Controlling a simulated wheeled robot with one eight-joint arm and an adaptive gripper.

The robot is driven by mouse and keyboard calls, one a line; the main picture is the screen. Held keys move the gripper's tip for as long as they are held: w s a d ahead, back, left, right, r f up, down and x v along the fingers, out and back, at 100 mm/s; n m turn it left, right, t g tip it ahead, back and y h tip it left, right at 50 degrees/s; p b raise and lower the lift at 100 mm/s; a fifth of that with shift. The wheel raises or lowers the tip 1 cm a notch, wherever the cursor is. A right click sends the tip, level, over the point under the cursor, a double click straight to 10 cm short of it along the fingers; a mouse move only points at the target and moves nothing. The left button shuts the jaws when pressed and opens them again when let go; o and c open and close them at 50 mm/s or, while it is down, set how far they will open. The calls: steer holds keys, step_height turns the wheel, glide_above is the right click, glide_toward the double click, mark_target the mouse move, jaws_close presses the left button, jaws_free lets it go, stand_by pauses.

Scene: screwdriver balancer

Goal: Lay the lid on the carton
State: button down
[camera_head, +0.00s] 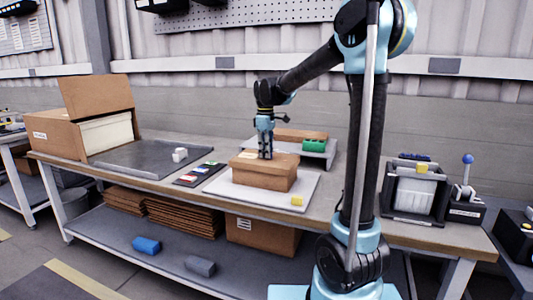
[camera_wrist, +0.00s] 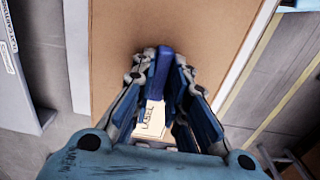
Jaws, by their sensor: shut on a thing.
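The carton (camera_head: 262,180) is a low brown box on a pale mat in the middle of the bench. The brown lid (camera_head: 278,164) lies level over its top, its edge standing out slightly; I see no clear gap, but cannot tell whether it is fully seated. My gripper (camera_head: 266,155) points straight down at the middle of the lid and is shut on it. In the wrist view the lid (camera_wrist: 205,30) fills the middle, with my gripper's fingers (camera_wrist: 162,95) close together over it and a white label (camera_wrist: 152,115) between them. The gripped part is hidden by the fingers.
Behind is a raised grey stand (camera_head: 326,157) with a green item (camera_head: 314,146) and a brown flat piece (camera_head: 300,134). A dark tray (camera_head: 150,157) and open box (camera_head: 55,134) stand left.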

steer(key=shift+f, duration=0.35)
stand_by(0.3)
steer(key=c, duration=1.5)
jaws_free()
step_height(320, 180, up, 12)
steer(key=shift+f, duration=0.1)
